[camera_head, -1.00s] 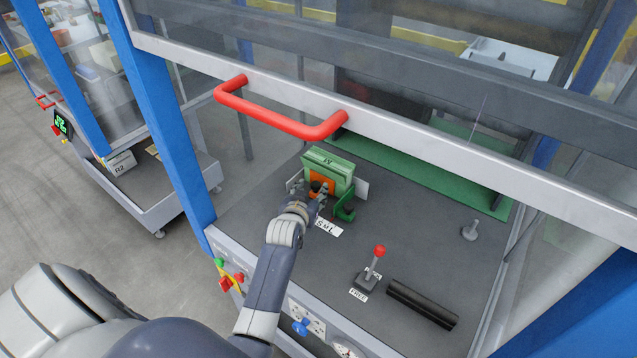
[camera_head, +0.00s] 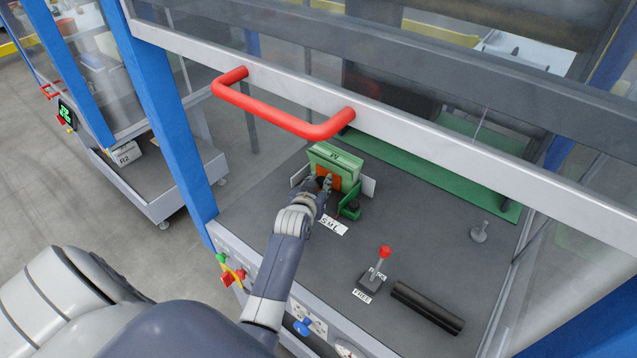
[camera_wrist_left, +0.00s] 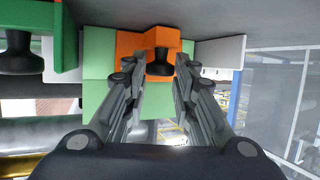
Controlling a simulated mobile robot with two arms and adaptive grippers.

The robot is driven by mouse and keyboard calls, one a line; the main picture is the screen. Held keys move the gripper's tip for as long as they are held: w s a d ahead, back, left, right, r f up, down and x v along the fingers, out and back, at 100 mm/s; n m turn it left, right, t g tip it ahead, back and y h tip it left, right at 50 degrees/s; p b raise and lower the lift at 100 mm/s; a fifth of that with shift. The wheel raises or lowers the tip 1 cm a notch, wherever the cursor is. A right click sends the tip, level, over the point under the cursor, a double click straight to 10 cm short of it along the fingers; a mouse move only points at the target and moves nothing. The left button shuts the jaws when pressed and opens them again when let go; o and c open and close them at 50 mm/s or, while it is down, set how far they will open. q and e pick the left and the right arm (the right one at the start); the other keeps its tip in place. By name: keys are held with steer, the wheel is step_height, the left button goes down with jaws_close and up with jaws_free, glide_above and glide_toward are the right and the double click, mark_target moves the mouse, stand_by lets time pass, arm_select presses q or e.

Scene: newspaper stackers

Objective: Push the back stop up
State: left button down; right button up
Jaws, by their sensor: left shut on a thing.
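The back stop appears to be the green block marked M (camera_head: 335,157), with an orange part (camera_head: 322,170) on its front, standing on the grey deck. In the left wrist view the orange part (camera_wrist_left: 135,42) carries a black knob (camera_wrist_left: 160,64). My left gripper (camera_head: 325,185) is at the front of this block, and its fingers (camera_wrist_left: 154,72) are shut on the black knob from both sides. In the head view the fingers largely hide the knob. My right gripper is not in view.
A second black knob sits on a green bracket (camera_head: 349,211) just right of the gripper. A label "SML" (camera_head: 334,226) lies in front. A red-knobbed lever (camera_head: 384,252) and a black bar (camera_head: 427,306) are at right. A red handle (camera_head: 285,118) on a raised frame hangs above.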

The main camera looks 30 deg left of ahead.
arm_select(q)
steer(key=shift+w+f, duration=0.1)
steer(key=c, duration=1.4)
jaws_free()
steer(key=shift+o, duration=0.4)
steer(key=shift+a, duration=0.1)
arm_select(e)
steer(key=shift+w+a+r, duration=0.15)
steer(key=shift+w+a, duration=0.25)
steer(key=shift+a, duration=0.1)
arm_select(q)
steer(key=shift+v, duration=3.7)
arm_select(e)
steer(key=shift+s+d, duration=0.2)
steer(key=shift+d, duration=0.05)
